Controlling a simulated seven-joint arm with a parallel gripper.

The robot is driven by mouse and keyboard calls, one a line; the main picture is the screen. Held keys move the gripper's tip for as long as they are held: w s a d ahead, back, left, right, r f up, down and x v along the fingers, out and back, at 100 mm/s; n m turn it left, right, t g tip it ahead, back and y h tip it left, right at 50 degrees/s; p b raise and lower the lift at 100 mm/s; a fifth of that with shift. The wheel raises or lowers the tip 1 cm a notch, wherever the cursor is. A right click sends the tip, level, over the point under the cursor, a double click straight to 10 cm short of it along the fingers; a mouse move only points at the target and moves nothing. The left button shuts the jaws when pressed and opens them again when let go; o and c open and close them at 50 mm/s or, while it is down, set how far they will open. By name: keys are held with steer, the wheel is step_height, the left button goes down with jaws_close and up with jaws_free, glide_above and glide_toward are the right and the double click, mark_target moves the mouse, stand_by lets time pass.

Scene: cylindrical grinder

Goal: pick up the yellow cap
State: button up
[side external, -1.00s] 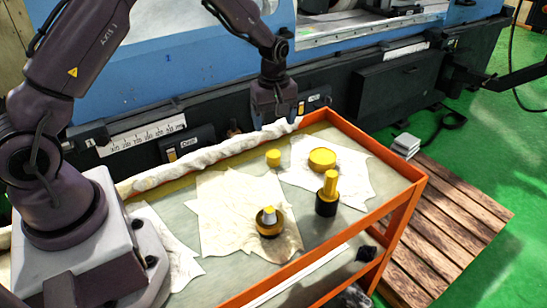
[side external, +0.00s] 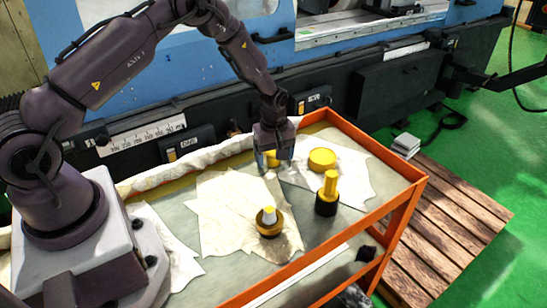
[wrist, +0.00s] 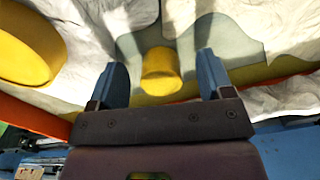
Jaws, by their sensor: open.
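The small yellow cap (side external: 272,156) stands on the bare grey top of the orange cart, partly hidden by my gripper (side external: 274,163) in the side view. In the wrist view the cap (wrist: 161,74) appears between the two blue fingers of my gripper (wrist: 161,62), with a gap on each side. The fingers are apart and hold nothing. I cannot tell how far the fingertips are above the cart top.
A wide yellow disc (side external: 322,158) lies right of the gripper on a pale cloth. A black-and-yellow peg piece (side external: 328,195) and a yellow ring piece with a white tip (side external: 269,221) stand nearer. A rolled cloth (side external: 190,163) runs along the back edge.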

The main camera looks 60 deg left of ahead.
steer(key=c, duration=1)
